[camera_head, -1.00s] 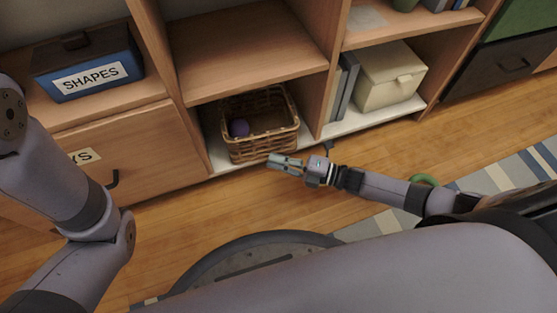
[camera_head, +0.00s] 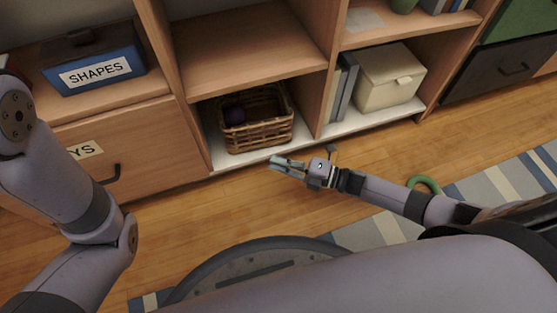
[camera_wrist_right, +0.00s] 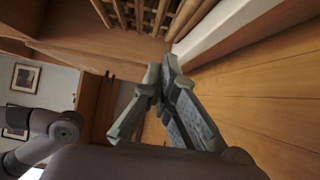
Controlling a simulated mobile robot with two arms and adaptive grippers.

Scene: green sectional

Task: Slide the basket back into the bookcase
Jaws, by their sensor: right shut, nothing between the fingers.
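The woven basket (camera_head: 258,136) sits upright in the bottom middle compartment of the bookcase (camera_head: 176,60), on its white base board. The basket's front is set back from the board's front edge. My right gripper (camera_head: 274,163) is shut and empty, in front of the basket and apart from it, just off the board's edge. In the right wrist view the shut fingers (camera_wrist_right: 168,62) show close to the basket's slats (camera_wrist_right: 150,14). My left arm is at the left of the head view, and its gripper is out of frame.
A blue bin marked SHAPES (camera_head: 93,68) stands on the left shelf above a wooden drawer (camera_head: 130,150). A cream box (camera_head: 388,78) and books stand right of the basket. A green ring (camera_head: 424,184) lies near the striped rug (camera_head: 490,185). Wood floor is clear before the bookcase.

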